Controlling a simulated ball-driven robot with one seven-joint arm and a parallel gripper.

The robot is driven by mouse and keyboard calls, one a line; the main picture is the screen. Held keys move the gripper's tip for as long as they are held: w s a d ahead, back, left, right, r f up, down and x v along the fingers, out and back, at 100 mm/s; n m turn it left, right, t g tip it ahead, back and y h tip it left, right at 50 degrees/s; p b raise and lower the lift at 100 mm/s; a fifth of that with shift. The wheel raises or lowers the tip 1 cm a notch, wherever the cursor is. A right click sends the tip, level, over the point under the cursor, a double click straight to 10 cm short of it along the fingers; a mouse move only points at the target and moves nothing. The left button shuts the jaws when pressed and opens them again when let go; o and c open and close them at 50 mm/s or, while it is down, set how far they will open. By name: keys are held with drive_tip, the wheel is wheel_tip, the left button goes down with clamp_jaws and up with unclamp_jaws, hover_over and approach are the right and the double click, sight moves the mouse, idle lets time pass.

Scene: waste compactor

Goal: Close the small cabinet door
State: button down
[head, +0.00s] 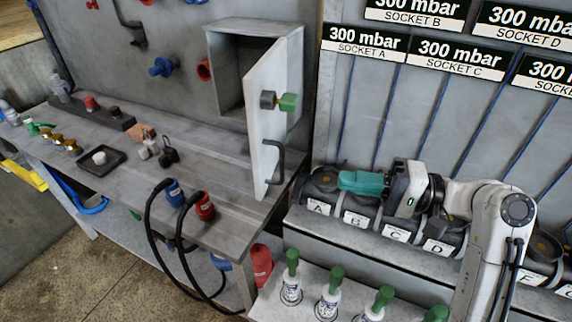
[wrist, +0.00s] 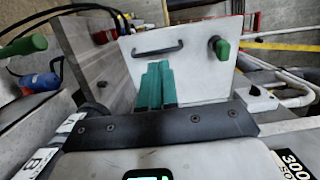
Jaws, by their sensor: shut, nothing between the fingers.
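The small cabinet (head: 225,70) is a grey box on the back panel above the workbench. Its pale door (head: 268,135) stands open, swung out toward the right. The door carries a dark handle (head: 276,163) low down and a green knob (head: 289,102) higher up. The door also shows in the wrist view (wrist: 205,80), with its handle (wrist: 157,48) and green knob (wrist: 219,47). My gripper (head: 342,181) is to the right of the door and lower than most of it, apart from it in the head view. Its teal fingers (wrist: 155,85) are together and empty, pointing toward the door.
The grey workbench (head: 200,215) holds blue and red hose connectors (head: 203,206), a dark tray (head: 95,161) and small fittings. Labelled sockets (head: 350,220) lie under and beside my gripper. Green-topped bottles (head: 328,295) stand on a lower front shelf.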

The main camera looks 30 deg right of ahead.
sight(260, 167)
drive_tip(key=p+x, duration=0.2)
drive_tip(key=x, duration=1.2)
drive_tip(key=shift+a, duration=0.1)
